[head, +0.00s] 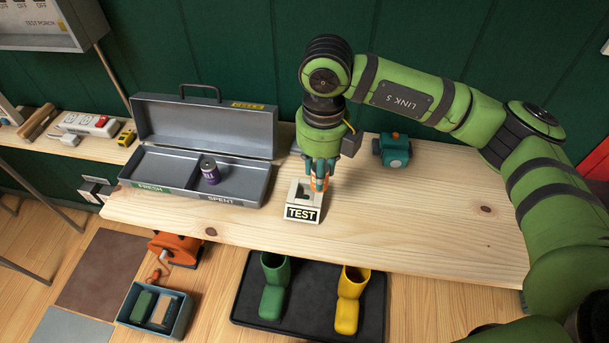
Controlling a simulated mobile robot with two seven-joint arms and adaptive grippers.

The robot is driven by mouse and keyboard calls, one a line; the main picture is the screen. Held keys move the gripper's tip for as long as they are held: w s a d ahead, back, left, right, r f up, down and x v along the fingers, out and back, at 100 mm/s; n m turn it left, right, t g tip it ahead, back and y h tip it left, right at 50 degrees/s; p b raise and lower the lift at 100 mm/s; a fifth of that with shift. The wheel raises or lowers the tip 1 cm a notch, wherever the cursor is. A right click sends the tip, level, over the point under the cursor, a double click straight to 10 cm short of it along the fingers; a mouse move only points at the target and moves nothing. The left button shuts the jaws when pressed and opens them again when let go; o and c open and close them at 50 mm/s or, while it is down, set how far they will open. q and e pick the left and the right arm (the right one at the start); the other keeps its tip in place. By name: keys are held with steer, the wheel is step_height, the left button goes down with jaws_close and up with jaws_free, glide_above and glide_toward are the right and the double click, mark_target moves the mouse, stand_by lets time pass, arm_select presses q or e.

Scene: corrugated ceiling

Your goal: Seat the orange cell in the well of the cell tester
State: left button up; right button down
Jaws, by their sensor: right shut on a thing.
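The cell tester (302,214) is a small pale block with a black TEST label, standing near the front edge of the wooden bench. My right gripper (320,182) points down over the back right of the tester. It is shut on the orange cell (325,185), which shows only as small orange patches between and beside the fingers. The cell's lower end is close to the tester's top; I cannot tell whether it is in the well, which the gripper partly hides. My left gripper is out of view.
An open grey case (240,187) marked FRESH and SPENT stands left on the bench (420,215), with a purple cell (210,172) inside, by the divider on the SPENT side. A teal device (394,150) stands behind right. The bench right of the tester is clear.

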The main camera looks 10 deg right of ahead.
steer(key=shift+w+a+f, duration=0.85)
steer(key=shift+w+a, duration=0.1)
steer(key=shift+a, duration=0.15)
step_height(320, 180, down, 3)
steer(key=shift+f+p, duration=0.1)
steer(key=shift+p, duration=0.9)
steer(key=shift+f, duration=0.45)
steer(key=shift+f, duration=0.1)
steer(key=c, duration=0.9)
jaws_free()
